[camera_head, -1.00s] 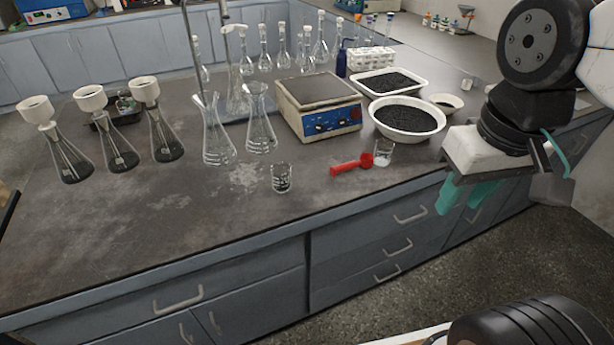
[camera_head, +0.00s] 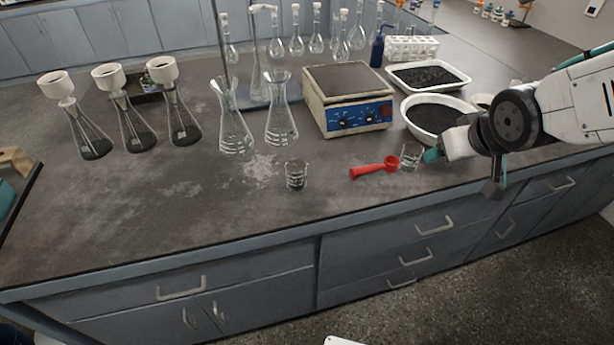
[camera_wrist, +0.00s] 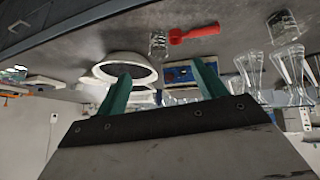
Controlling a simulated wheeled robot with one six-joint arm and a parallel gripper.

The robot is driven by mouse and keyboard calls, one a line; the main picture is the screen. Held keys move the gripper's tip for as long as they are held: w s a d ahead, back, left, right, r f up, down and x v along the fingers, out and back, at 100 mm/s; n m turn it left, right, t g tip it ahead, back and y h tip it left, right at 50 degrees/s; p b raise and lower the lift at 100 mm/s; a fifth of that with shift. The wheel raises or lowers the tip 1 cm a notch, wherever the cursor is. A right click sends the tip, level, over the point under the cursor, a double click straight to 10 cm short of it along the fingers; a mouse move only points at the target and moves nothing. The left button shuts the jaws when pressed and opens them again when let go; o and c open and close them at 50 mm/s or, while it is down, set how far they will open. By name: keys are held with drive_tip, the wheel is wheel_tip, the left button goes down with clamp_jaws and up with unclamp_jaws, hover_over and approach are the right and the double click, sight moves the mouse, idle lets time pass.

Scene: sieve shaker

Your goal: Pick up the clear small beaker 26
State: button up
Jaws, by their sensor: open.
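Two small clear glass beakers stand upright on the dark bench; I cannot read a number on either. One beaker (camera_head: 410,158) stands just right of a red scoop (camera_head: 375,168). The other beaker (camera_head: 296,175) stands farther left, near the front edge. In the wrist view the beaker by the scoop (camera_wrist: 158,44) shows beyond the fingertips, and the other beaker (camera_wrist: 283,27) is at the upper right. My gripper (camera_head: 432,156) is close to the right of the beaker by the scoop. Its teal fingers (camera_wrist: 163,82) are apart, with nothing between them.
A blue-and-cream hotplate (camera_head: 347,98) stands behind the scoop. A white bowl (camera_head: 436,116) of dark grains is just behind my gripper, with a white tray (camera_head: 428,76) beyond. Two empty flasks (camera_head: 281,115) stand left of the hotplate. The front left bench is clear.

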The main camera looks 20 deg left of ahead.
sight(303, 172)
drive_tip(key=a+f+n+y, duration=0.2)
drive_tip(key=a+f+y, duration=0.1)
drive_tip(key=a, duration=0.6)
drive_tip(key=a+f+n+y, duration=0.2)
drive_tip(key=a+f, duration=0.4)
drive_tip(key=a, duration=0.3)
drive_tip(key=s+a+f+n+y, duration=0.1)
drive_tip(key=a+f+y, duration=0.3)
drive_tip(key=a, duration=0.5)
drive_tip(key=shift+f+n+y, duration=0.3)
drive_tip(key=shift+f+n, duration=0.05)
drive_tip(key=shift+n, duration=0.35)
drive_tip(key=x, duration=0.7)
drive_tip(key=shift+w+f, duration=0.1)
drive_tip(key=shift+w, duration=0.05)
drive_tip(key=c, duration=1.1)
drive_tip(key=shift+r, duration=0.25)
